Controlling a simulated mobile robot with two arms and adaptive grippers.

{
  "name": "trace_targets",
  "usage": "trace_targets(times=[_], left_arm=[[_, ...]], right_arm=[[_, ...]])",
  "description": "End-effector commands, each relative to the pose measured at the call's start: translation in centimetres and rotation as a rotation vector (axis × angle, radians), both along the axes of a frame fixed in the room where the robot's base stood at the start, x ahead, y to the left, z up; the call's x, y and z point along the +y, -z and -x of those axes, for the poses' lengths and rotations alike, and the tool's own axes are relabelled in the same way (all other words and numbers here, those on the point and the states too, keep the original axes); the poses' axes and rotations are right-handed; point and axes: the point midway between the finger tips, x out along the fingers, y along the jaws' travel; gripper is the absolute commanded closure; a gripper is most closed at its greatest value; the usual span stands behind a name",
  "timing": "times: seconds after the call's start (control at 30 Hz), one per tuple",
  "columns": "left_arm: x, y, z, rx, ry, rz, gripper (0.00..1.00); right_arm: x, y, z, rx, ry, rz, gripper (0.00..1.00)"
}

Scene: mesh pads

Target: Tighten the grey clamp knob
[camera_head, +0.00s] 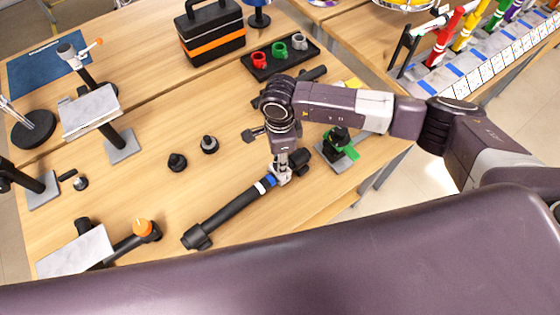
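A long black tube (225,212) lies diagonally on the wooden table, with a white band (260,187) and a blue band (269,181) near its upper part. My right arm reaches in from the right, and its gripper (282,172) points down at the tube just past the blue band. Pale grey parts show at the fingertips. I cannot tell which are fingers and which a clamp knob, or whether the fingers are shut on anything. A green knob-like part (349,150) on a black clamp stands right of the gripper. My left gripper is not in view.
Two small black knobs (177,161) (209,144) stand left of the gripper. An orange-knobbed stand (142,228) is at front left. A black tray (270,70) holds red, green and grey pieces beside a black-orange toolbox (211,36).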

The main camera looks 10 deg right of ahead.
Motion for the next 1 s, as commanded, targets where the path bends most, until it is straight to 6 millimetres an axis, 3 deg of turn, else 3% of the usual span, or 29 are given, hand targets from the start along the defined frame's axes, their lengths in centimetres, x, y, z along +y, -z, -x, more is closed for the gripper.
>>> trace_targets(times=[0.03,0.5,1.0], left_arm=[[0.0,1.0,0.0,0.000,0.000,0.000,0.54],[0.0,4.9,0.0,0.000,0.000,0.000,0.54],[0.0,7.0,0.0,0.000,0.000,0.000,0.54]], right_arm=[[0.0,0.4,-0.1,-0.003,0.042,-0.001,0.95],[0.1,0.3,-0.1,-0.003,0.479,-0.003,0.95],[0.0,0.0,-0.2,-0.002,0.769,-0.002,0.95]])
